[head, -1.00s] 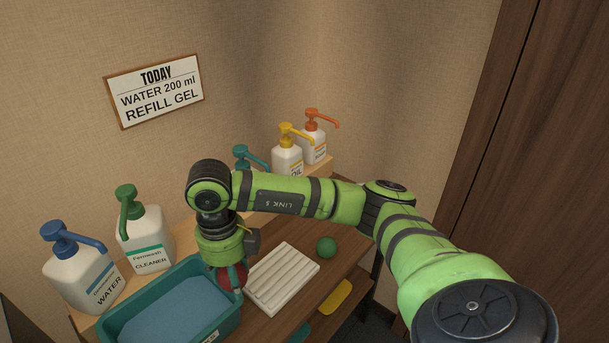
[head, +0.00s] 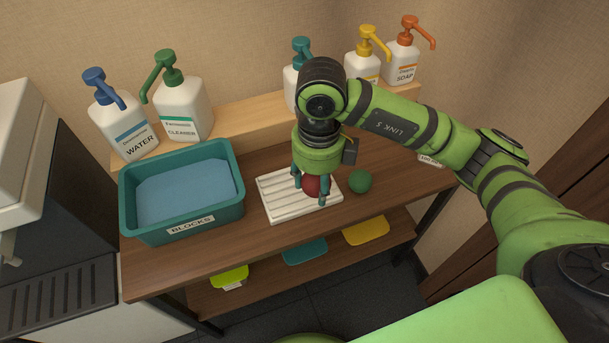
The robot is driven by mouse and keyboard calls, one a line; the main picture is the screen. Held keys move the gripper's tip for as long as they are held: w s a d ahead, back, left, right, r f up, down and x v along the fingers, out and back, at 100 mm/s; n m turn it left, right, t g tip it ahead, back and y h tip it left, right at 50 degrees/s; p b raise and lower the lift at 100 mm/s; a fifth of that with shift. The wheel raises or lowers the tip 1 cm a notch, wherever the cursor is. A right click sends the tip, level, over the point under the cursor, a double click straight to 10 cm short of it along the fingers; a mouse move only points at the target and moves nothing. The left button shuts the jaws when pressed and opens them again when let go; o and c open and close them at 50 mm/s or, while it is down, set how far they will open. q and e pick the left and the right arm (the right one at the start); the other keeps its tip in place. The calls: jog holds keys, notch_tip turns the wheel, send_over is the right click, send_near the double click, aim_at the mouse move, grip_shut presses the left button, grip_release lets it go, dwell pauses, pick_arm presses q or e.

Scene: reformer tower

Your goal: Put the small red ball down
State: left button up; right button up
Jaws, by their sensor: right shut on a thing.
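The small red ball (head: 311,186) is between the fingers of my right gripper (head: 311,190), which is shut on it. Fingers hide part of the ball. The gripper points down over the right half of a white ridged tray (head: 275,206) on the wooden table. I cannot tell whether the ball touches the tray. A green ball (head: 360,181) sits on the table just right of the tray. My left gripper is not in view.
A teal bin labelled BLOCKS (head: 190,226) stands left of the tray. Several pump bottles, including WATER (head: 122,128) and CLEANER (head: 182,110), stand on a raised ledge behind. A lower shelf holds lime, teal and yellow (head: 366,231) items. Bare table (head: 200,258) lies along the front.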

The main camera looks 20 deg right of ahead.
jog(key=w+f, duration=0.1)
jog(key=w, duration=0.1)
jog(key=w+f, duration=0.2)
jog(key=w, duration=0.1)
jog(key=w+a+f+p, duration=0.1)
jog(key=w+f, duration=0.1)
jog(key=w, duration=0.1)
jog(key=shift+w, duration=0.2)
notch_tip(320, 180, down, 4)
jog(key=shift+r+p, duration=0.15)
jog(key=shift+p, duration=0.55)
jog(key=shift+d+f, duration=0.1)
jog(key=shift+f, duration=0.1)
jog(key=shift+f+b, duration=0.25)
jog(key=shift+b, duration=0.05)
jog(key=o, duration=1.2)
jog(key=shift+r, duration=0.1)
